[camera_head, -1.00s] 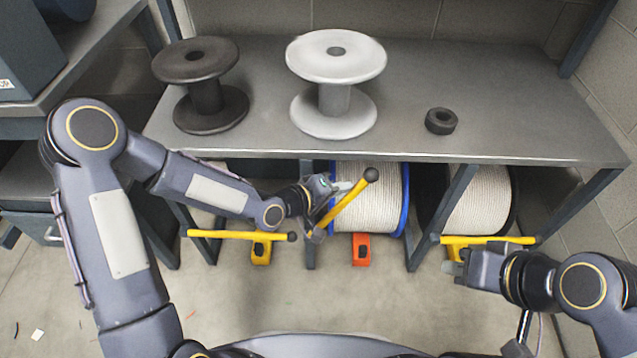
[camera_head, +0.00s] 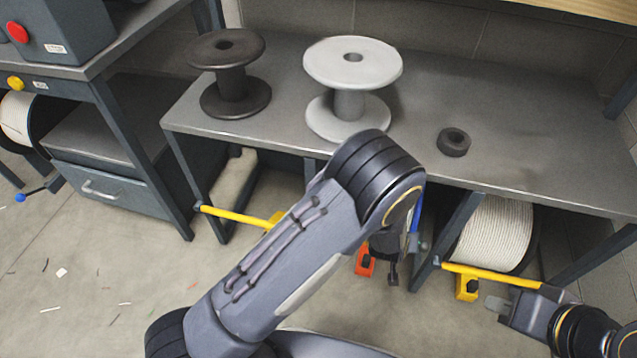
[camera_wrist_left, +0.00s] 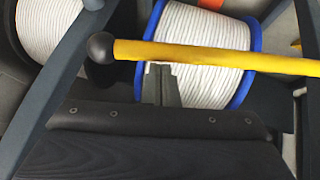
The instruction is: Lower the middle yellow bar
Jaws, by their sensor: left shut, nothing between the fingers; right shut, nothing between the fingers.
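The middle yellow bar (camera_wrist_left: 210,53) with its black ball knob (camera_wrist_left: 101,47) crosses the left wrist view, in front of the blue-rimmed rope spool (camera_wrist_left: 195,40). In the head view my left arm hides this bar. My left gripper (camera_wrist_left: 163,80) is shut and empty. Its tips are just below the bar in the left wrist view, near the knob end; I cannot tell if they touch it. My right gripper (camera_head: 497,306) is shut and empty, below the right yellow bar (camera_head: 492,274).
The left yellow bar (camera_head: 235,215) is partly behind my left arm. An orange-red bracket (camera_head: 365,261) is low under the bench (camera_head: 480,185). Bench legs flank the bays. A black spool (camera_head: 230,75), a white spool (camera_head: 350,85) and a dark ring (camera_head: 453,142) stand on top.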

